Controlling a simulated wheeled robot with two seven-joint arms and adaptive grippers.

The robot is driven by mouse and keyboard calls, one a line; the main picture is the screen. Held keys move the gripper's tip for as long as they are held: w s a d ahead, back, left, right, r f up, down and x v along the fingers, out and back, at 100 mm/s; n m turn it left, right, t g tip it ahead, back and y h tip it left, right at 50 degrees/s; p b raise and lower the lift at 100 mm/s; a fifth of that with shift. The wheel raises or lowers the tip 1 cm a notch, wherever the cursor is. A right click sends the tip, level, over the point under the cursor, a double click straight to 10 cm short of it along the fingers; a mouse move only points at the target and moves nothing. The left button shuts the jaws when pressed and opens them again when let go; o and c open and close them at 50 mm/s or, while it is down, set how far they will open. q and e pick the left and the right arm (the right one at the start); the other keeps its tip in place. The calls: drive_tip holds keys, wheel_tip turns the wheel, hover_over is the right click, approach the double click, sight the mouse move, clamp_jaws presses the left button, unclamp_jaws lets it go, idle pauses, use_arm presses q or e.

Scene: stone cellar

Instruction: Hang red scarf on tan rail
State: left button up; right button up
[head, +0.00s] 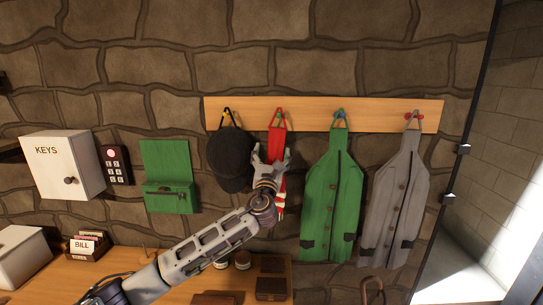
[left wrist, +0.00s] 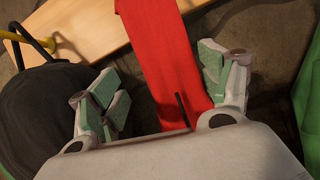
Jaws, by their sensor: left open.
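The red scarf (head: 277,123) hangs by a loop from a peg on the tan rail (head: 389,110), between a black cap and a green coat. Its striped lower end shows below my gripper in the head view. My left gripper (head: 270,157) is in front of the scarf and hides its middle. In the left wrist view the scarf (left wrist: 164,50) runs down between the two open fingers (left wrist: 165,95), with gaps on both sides. The rail (left wrist: 90,38) shows behind it. My right gripper is in neither view.
The black cap (head: 229,160) hangs left of the scarf. The green coat (head: 332,190) and a grey coat (head: 395,195) hang to the right. A green wall box (head: 167,178), a keypad (head: 116,165) and a key cabinet (head: 65,165) are further left. A wooden counter (head: 140,262) lies below.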

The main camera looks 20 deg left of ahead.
use_arm(q)
drive_tip(key=shift+f, duration=0.1)
drive_tip(key=shift+s, duration=0.1)
drive_tip(key=v, duration=1.1)
drive_tip(key=shift+s, duration=0.35)
drive_tip(key=shift+d+f, duration=0.1)
drive_tip(key=shift+f, duration=0.05)
idle(0.4)
